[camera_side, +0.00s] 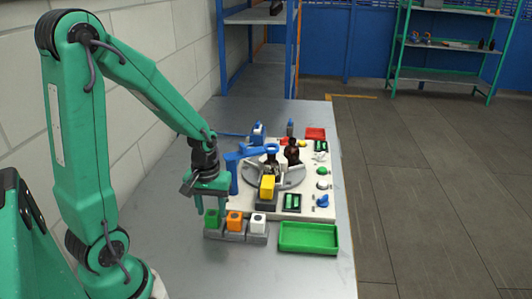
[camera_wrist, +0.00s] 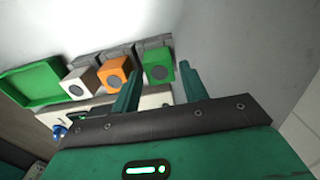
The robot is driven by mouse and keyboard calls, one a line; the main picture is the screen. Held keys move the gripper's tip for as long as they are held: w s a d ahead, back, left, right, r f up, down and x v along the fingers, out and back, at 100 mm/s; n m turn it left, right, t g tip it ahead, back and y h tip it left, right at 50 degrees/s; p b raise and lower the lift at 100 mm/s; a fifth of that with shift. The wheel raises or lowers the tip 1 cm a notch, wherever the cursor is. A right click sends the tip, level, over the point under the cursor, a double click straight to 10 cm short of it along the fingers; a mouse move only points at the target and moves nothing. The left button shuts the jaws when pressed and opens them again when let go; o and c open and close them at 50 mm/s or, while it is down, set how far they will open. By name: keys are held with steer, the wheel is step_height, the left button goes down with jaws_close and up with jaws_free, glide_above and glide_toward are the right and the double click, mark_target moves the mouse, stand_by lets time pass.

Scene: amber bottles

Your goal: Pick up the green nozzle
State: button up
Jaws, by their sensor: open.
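The green nozzle (camera_side: 212,219) is a small green block with a dark round spot on its face. It sits at the left end of a row in a grey holder (camera_side: 228,237). In the wrist view the green nozzle (camera_wrist: 158,66) lies just beyond and between the fingertips. My gripper (camera_side: 210,207) points down above it, close to its top. In the wrist view my gripper (camera_wrist: 160,72) has its two green fingers apart with nothing between them. Whether a finger touches the nozzle I cannot tell.
An orange nozzle (camera_side: 235,221) and a white nozzle (camera_side: 258,223) stand close to the right of the green one. A green tray (camera_side: 309,239) lies further right, empty. Behind is a pale board (camera_side: 238,208) with a round turntable, amber bottles and a blue arm-like part.

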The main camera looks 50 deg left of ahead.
mark_target(212, 214)
steer(key=shift+f, duration=1.6)
steer(key=c, duration=0.7)
steer(key=shift+c, duration=0.2)
steer(key=shift+r, duration=0.2)
steer(key=shift+w+r, duration=0.1)
steer(key=shift+r, duration=1.05)
steer(key=shift+d+r, duration=0.2)
steer(key=shift+r, duration=0.7)
steer(key=s+d+r, duration=0.2)
steer(key=d+r, duration=0.4)
steer(key=d, duration=0.5)
steer(key=shift+s+r, duration=0.2)
steer(key=shift+r, duration=0.1)
